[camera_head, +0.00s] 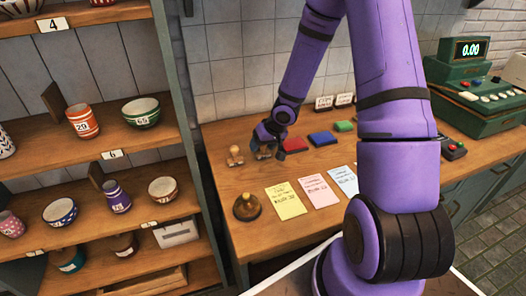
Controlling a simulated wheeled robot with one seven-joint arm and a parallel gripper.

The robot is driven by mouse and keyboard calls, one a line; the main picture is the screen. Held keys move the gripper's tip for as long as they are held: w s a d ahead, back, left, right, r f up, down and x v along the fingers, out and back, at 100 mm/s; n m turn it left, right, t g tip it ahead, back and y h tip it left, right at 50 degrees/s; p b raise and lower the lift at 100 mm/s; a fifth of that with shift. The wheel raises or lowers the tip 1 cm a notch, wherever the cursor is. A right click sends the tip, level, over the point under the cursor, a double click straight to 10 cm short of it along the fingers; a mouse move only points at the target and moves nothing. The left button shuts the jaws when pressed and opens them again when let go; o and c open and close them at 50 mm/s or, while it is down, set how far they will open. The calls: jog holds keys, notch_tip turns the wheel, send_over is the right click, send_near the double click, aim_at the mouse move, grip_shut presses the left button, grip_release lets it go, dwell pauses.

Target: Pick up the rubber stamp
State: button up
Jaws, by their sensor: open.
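A small wooden rubber stamp (235,156) stands upright on the wooden counter (231,183), near its left end. My gripper (265,151) is low over the counter just right of this stamp, pointing down, with its jaws open. Something brownish shows between or behind the fingers; it is too small and covered to tell whether it is a second stamp. I cannot tell whether the fingers touch anything.
A red pad (294,145), a blue pad (321,139) and a green pad (344,126) lie right of my gripper. A yellow note (286,200), a pink note (319,190) and a brass bell (247,207) are in front. Shelves of pottery (112,155) stand left.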

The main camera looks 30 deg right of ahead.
jog(key=c, duration=1)
jog(key=shift+r, duration=4.95)
